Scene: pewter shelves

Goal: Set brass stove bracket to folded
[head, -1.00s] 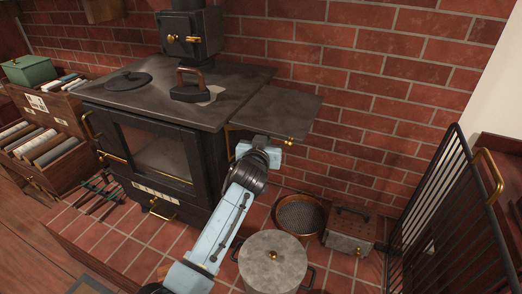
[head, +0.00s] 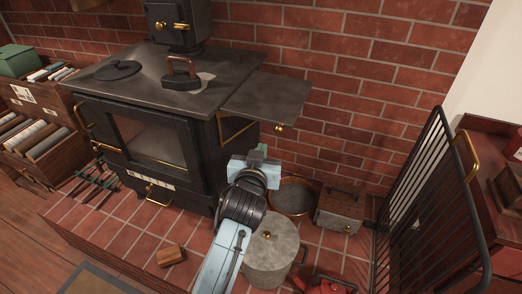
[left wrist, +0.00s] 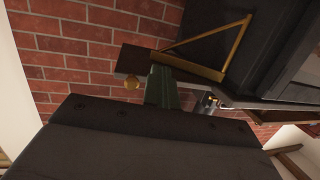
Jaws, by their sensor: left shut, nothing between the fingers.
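The brass stove bracket (head: 239,134) is a thin triangular frame by the stove's right side, below the dark side shelf (head: 267,97). The shelf stands out level, with a brass knob (head: 280,127) at its front edge. In the left wrist view the bracket (left wrist: 236,46) shows as an open triangle against the dark stove side. My left gripper (head: 262,150) is shut and empty, below the shelf and right of the bracket. Its green fingers (left wrist: 163,87) appear close to the shelf edge in the wrist view; I cannot tell whether they touch. My right gripper is not in view.
A lidded pot (head: 272,252), a round sieve (head: 291,196) and a metal box (head: 340,210) stand on the tiles near my left arm. A black fire screen (head: 420,200) stands at the right. An iron (head: 181,80) sits on the stove top (head: 140,75).

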